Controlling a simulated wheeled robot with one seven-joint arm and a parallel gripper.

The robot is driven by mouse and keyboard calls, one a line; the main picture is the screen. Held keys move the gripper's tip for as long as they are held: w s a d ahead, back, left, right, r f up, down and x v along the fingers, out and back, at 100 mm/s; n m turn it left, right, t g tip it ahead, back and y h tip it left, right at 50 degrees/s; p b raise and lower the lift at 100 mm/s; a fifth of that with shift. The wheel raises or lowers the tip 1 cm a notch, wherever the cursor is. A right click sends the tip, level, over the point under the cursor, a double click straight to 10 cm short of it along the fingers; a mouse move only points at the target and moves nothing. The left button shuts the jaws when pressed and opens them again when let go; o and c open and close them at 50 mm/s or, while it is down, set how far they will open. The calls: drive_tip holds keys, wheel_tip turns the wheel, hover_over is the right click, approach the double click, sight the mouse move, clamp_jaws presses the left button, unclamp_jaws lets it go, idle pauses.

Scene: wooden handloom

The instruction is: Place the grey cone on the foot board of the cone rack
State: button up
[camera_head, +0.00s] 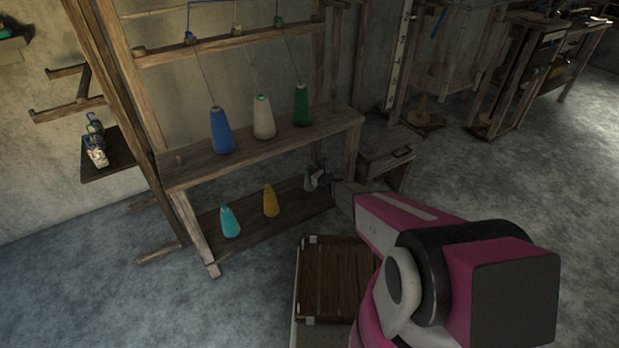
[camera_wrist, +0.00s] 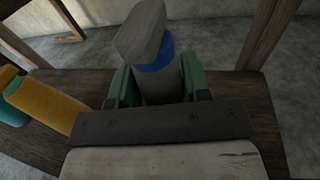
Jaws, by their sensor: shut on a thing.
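The grey cone (camera_head: 312,178) is in my gripper (camera_head: 328,185) at the right end of the foot board (camera_head: 248,228), low under the rack's shelf. In the wrist view the grey cone (camera_wrist: 158,84) stands between the green finger pads of my gripper (camera_wrist: 158,88), which is shut on it; a blue band (camera_wrist: 154,55) and a grey block-like part (camera_wrist: 142,30) show beyond the pads. I cannot tell whether the cone touches the board. The cone rack (camera_head: 270,148) is a wooden frame with an upper shelf and the low foot board.
A teal cone (camera_head: 229,221) and a yellow cone (camera_head: 270,201) stand on the foot board to the left. Blue (camera_head: 221,132), white (camera_head: 263,118) and green (camera_head: 301,105) cones stand on the shelf above. A rack post (camera_wrist: 268,32) rises close on the right.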

drive_tip(key=shift+d+f, duration=0.1)
drive_tip(key=shift+f, duration=2.05)
drive_tip(key=o, duration=1.2)
drive_tip(key=shift+c, duration=0.2)
